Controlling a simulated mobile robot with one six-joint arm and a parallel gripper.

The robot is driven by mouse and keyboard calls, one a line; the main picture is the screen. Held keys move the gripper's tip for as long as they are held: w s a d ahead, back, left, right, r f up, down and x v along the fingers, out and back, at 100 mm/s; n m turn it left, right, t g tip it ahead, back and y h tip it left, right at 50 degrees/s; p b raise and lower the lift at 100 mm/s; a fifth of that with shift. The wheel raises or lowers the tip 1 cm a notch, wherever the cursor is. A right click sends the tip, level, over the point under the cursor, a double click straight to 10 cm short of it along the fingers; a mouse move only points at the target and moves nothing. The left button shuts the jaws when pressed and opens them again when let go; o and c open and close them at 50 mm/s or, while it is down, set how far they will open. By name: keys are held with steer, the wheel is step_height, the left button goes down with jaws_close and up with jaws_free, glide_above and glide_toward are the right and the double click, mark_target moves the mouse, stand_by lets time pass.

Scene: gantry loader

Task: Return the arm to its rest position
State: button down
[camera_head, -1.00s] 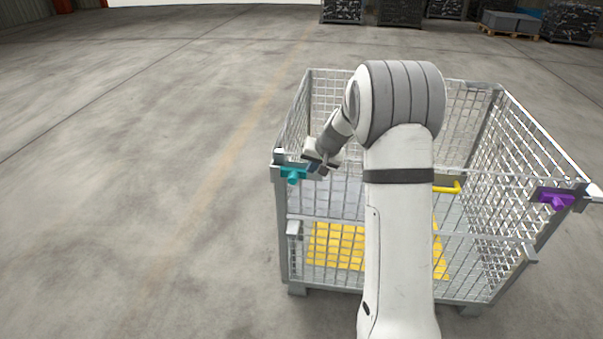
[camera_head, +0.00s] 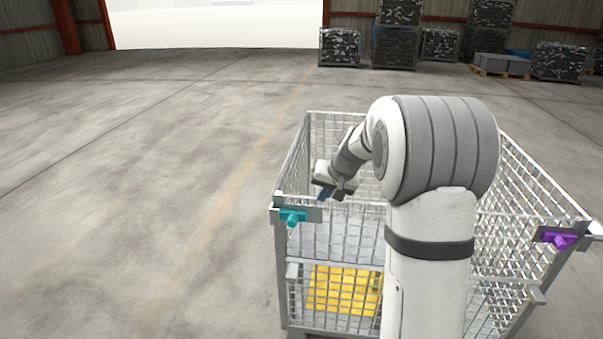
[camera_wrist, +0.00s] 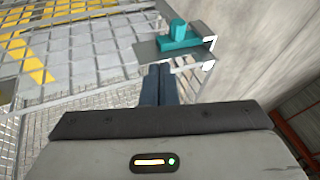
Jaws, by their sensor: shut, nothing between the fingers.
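My gripper (camera_head: 325,192) is at the near left part of a wire mesh cage (camera_head: 307,150), just right of and above a teal latch (camera_head: 292,217) on the cage's corner post. In the wrist view, the two dark blue fingers of my gripper (camera_wrist: 158,85) lie together with nothing between them. The teal latch (camera_wrist: 180,38) is beyond the fingertips there, a little to the right and apart from them as far as I can tell. My arm reaches up and over the near side of the cage and hides part of it.
A purple latch (camera_head: 560,240) is on the cage's right near corner. A yellow panel (camera_head: 335,290) lies low in the cage. Open concrete floor (camera_head: 130,200) spreads to the left. Filled mesh crates (camera_head: 395,45) and a pallet load (camera_head: 500,65) stand far back.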

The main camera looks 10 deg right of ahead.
steer(key=s+a+r+n+g+p, duration=0.1)
steer(key=s+a+r, duration=0.2)
steer(key=s, duration=0.4)
steer(key=s+a+r+n+p, duration=0.1)
steer(key=s+a+r, duration=0.15)
steer(key=s, duration=0.45)
steer(key=s+a+n+g+h+p, duration=0.1)
steer(key=s+h+p, duration=0.1)
steer(key=s, duration=1.7)
steer(key=shift+s+a+g+h, duration=0.25)
steer(key=shift+s+g+h, duration=0.05)
